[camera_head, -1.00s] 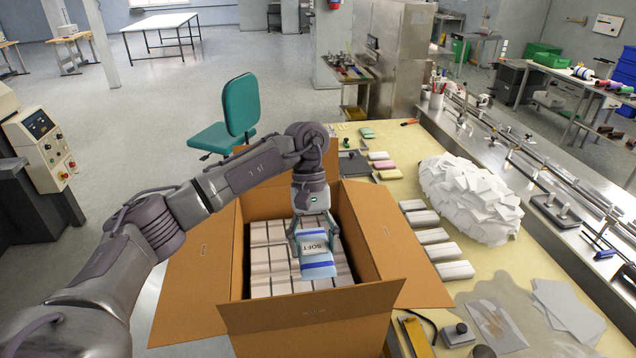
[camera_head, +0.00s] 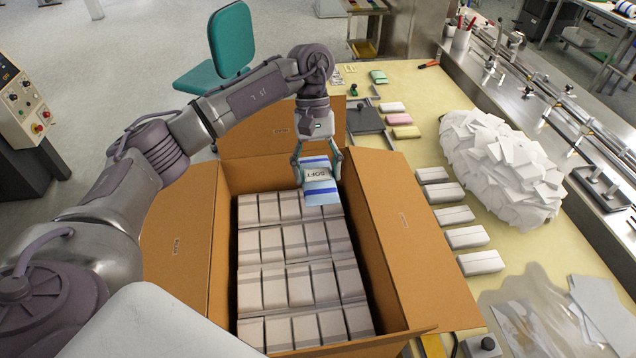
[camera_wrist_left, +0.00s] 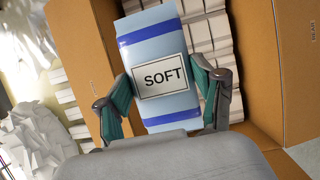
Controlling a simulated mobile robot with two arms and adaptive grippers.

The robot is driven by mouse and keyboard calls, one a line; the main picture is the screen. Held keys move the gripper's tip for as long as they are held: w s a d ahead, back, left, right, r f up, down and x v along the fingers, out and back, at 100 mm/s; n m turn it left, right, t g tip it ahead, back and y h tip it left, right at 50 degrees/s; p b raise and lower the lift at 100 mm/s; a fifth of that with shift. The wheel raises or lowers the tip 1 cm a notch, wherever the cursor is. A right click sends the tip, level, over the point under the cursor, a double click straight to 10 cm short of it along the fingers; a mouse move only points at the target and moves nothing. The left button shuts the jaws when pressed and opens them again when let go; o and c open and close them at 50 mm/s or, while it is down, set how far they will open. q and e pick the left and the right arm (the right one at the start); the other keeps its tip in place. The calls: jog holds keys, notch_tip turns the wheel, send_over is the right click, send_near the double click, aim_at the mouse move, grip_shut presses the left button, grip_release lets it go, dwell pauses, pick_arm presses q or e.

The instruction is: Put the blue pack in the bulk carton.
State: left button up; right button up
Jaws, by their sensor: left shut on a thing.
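The blue pack (camera_head: 320,189) is light blue with darker blue bands and a label reading SOFT. My left gripper (camera_head: 317,168) is shut on it and holds it over the far part of the open bulk carton (camera_head: 187,245). In the left wrist view the pack (camera_wrist_left: 155,54) sits between the two green fingers (camera_wrist_left: 168,88), label facing the camera. The carton holds rows of white packs (camera_head: 290,244), several to a row. Whether the blue pack touches the packs below I cannot tell. My right gripper is not in view.
The carton's brown flaps (camera_head: 405,222) stand spread open around it. On the yellow table to the right lie white packs (camera_head: 452,217) in a line, a pink (camera_head: 392,107) and a yellow pack (camera_head: 407,132), and a big heap of white sheets (camera_head: 500,165). A green chair (camera_head: 231,38) stands behind.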

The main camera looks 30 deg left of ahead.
pick_arm(q)
notch_tip(320, 180, down, 2)
jog(key=shift+w+f+b, duration=0.1)
jog(key=shift+b, duration=0.75)
jog(key=shift+f+b, duration=5.8)
jog(key=shift+f, duration=6.85)
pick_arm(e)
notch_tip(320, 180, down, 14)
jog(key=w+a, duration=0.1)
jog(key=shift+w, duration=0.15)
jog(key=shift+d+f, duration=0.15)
pick_arm(q)
jog(key=shift+b, duration=0.6)
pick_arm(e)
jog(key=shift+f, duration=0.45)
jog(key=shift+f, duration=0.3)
